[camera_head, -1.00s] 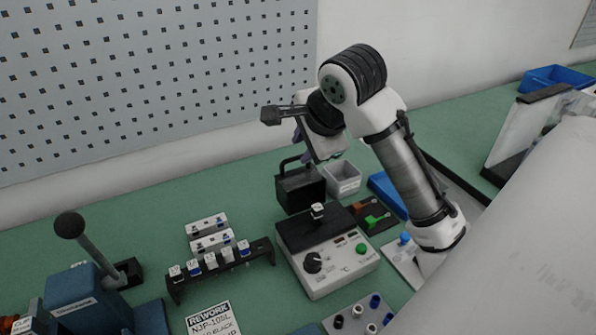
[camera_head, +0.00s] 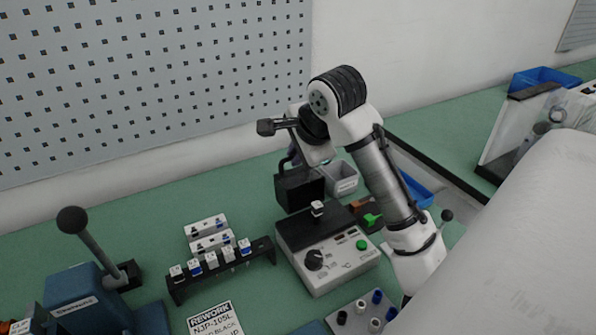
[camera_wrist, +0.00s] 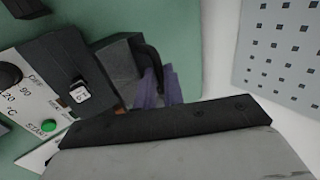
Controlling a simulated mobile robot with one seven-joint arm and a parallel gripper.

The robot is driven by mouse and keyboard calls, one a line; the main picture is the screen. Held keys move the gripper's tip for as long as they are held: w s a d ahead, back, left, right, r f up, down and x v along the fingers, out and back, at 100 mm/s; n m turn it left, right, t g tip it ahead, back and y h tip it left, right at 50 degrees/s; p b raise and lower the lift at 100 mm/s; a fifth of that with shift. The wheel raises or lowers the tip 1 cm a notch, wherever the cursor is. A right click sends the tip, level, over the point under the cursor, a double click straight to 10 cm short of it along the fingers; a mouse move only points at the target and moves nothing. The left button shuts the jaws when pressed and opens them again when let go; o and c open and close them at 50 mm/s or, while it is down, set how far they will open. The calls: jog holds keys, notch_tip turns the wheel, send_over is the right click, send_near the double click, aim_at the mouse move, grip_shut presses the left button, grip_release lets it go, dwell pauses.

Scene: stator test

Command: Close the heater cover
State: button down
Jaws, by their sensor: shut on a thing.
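The heater (camera_head: 330,268) is a white box with a black dial, a green button and a black top plate. A small white-and-black part (camera_head: 317,208) sits on the plate and also shows in the wrist view (camera_wrist: 79,94). The black heater cover (camera_head: 300,190) stands raised at the plate's back edge, open; it shows in the wrist view (camera_wrist: 118,68) too. My gripper (camera_head: 294,158) is at the handle on top of the cover. In the wrist view, its purple fingers (camera_wrist: 158,88) are closed on the dark handle (camera_wrist: 150,58). The exact contact is partly hidden.
A grey bin (camera_head: 341,178) stands close behind and right of the cover. A black rack (camera_head: 222,268) with several white parts lies left of the heater. A green piece (camera_head: 371,220) lies on the right. The plate is clear apart from the small part.

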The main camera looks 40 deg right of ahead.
jog(key=shift+s+a+r+p, duration=0.2)
jog(key=shift+s+r+p, duration=0.15)
jog(key=shift+s, duration=0.3)
jog(key=shift+s+a+r+p, duration=0.2)
jog(key=shift+s+r, duration=0.1)
jog(key=shift+s, duration=0.5)
